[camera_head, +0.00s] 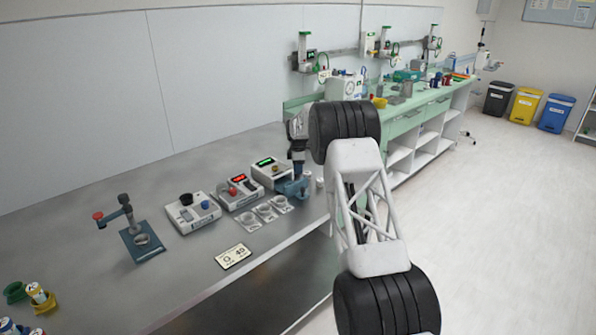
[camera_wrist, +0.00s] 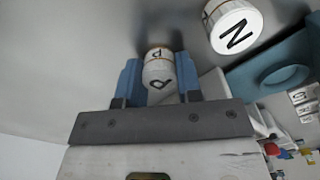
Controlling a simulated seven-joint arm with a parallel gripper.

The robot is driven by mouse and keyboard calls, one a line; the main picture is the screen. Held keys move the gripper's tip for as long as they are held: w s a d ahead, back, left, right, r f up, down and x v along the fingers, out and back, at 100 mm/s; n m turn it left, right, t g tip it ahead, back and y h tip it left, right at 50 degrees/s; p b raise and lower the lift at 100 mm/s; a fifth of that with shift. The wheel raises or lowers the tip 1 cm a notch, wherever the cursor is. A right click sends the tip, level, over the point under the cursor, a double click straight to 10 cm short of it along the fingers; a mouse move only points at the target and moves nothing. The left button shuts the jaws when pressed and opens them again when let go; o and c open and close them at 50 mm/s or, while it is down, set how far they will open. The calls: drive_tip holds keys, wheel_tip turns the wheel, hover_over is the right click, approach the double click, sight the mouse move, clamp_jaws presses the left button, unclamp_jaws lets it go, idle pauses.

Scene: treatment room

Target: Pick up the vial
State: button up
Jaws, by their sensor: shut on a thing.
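A small white vial (camera_wrist: 158,72) with a gold band and a dark letter sits between the two blue fingers of my gripper (camera_wrist: 160,78) in the wrist view. The gripper is shut on it. A second white vial (camera_wrist: 235,27), its top marked N, stands apart to the upper right in the wrist view. In the head view my arm reaches over the right end of the grey bench (camera_head: 185,285) and hides much of the gripper. Small white pieces (camera_head: 319,183) show beside the wrist there; which one is the held vial I cannot tell.
A blue stand with a round recess (camera_wrist: 280,76) is close to the right of my gripper. In the head view, several instruments, including one with a red display (camera_head: 239,193), and a blue press (camera_head: 142,243) stand to the left. The bench front is mostly clear.

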drive_tip(key=shift+r, duration=5)
drive_tip(key=shift+s+a, duration=0.25)
drive_tip(key=shift+s, duration=0.45)
drive_tip(key=s+a+f, duration=0.2)
drive_tip(key=s, duration=1)
drive_tip(key=shift+s, duration=0.15)
drive_tip(key=shift+f, duration=0.15)
